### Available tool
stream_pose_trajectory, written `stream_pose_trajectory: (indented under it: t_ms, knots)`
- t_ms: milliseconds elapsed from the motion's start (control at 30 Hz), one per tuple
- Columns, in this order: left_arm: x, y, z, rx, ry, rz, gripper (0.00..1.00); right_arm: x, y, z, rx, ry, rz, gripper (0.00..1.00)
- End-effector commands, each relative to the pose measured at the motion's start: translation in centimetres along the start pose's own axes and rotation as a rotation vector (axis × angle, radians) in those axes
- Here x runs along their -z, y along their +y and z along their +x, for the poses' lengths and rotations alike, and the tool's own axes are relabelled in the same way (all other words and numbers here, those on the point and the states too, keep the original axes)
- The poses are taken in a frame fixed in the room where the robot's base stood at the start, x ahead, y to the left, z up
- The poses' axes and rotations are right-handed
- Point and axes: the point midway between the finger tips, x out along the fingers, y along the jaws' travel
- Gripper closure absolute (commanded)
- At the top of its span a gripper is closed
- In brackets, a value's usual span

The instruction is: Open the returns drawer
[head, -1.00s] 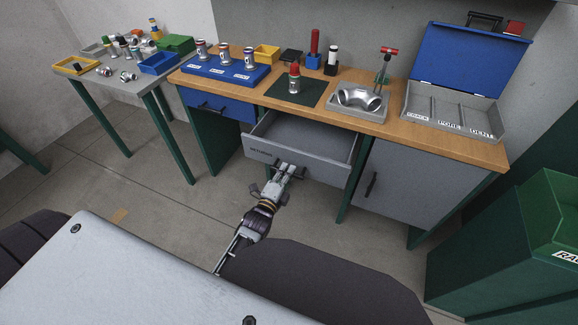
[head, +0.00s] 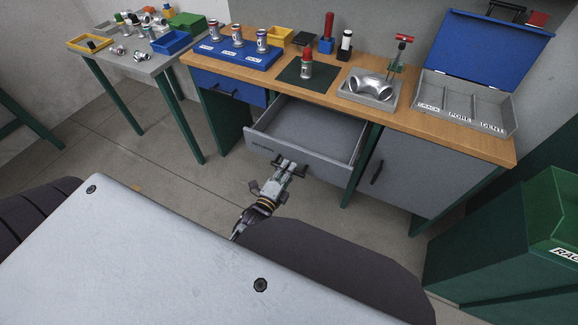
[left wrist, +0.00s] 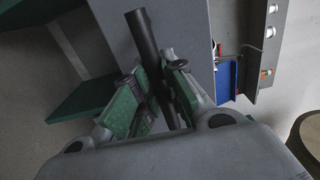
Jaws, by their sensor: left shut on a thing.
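The grey returns drawer (head: 310,133) stands pulled out from under the wooden workbench, and its inside looks empty. Its front panel (head: 262,146) faces me, with the label too blurred to read. My left gripper (head: 289,167) is at the dark bar handle on that front. In the left wrist view the fingers (left wrist: 152,92) are shut around the dark handle bar (left wrist: 143,38), which runs between them. My right gripper is in neither view.
A blue drawer (head: 228,87) is closed to the left, and a grey cabinet door (head: 400,176) is closed to the right. A green bin (head: 500,235) stands at the right.

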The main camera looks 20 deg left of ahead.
Motion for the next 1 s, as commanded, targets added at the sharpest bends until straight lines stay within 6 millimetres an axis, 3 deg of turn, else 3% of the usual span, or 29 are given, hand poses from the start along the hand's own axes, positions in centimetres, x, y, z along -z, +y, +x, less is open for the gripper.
stream_pose_trajectory:
  t_ms: [367, 400, 567, 1000]
  knots:
    - [0.11, 0.19, -0.15, -0.004, 0.001, -0.001, 1.00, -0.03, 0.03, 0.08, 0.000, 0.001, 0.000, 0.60]
    - [0.11, 0.18, -0.14, -0.004, 0.001, -0.001, 0.86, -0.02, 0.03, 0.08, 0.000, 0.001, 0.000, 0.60]
    - [0.08, 0.12, -0.12, -0.002, 0.001, -0.001, 0.65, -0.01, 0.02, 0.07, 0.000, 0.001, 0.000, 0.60]
    - [0.02, 0.05, -0.24, -0.001, 0.000, 0.000, 0.65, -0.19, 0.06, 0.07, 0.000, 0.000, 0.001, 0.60]
